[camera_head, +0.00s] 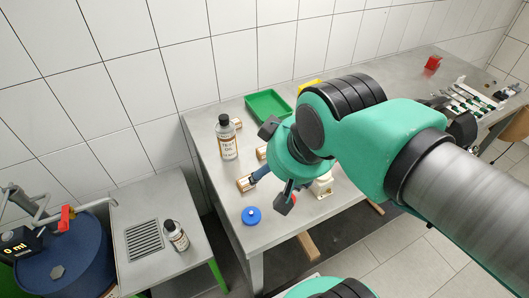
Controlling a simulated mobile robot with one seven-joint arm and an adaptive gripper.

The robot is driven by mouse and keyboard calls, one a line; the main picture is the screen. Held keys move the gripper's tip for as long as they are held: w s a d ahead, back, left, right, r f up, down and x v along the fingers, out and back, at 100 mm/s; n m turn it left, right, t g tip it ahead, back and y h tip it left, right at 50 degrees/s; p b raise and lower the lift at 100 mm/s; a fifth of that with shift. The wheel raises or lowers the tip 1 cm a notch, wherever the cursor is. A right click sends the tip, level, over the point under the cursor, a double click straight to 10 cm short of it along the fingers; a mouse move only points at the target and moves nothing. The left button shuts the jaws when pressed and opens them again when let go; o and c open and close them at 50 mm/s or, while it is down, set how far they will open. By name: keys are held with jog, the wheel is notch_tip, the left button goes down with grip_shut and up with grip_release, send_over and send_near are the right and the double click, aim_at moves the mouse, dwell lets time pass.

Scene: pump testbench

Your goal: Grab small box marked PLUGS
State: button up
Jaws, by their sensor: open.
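Small brown-and-white boxes stand on the grey bench: one at the front left (245,184), one partly hidden behind my wrist (261,152), and one behind the bottle (238,123). Their print is too small to read, so I cannot tell which is marked PLUGS. My gripper (274,166) is open above the left part of the bench, close to the front-left box in the picture. My wrist hides part of the gripper and the bench beneath it. I cannot tell whether it touches any box.
A test oil bottle (227,138) and a blue round part (251,215) stand near the boxes. A green tray (268,104) lies behind. A white part (322,186) is right of my gripper. A red bin (433,62) stands far right. A lower side table (196,217) holds another bottle (176,236).

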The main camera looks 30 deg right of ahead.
jog(key=g+p, duration=0.6)
jog(key=p, duration=0.6)
send_over(264, 148)
notch_tip(264, 148, down, 11)
jog(key=shift+b, duration=0.3)
jog(key=shift+s+f, duration=0.1)
jog(key=shift+f, duration=0.05)
jog(key=shift+f+b, duration=0.65)
jog(key=shift+f, duration=3.55)
jog(key=shift+f, duration=0.1)
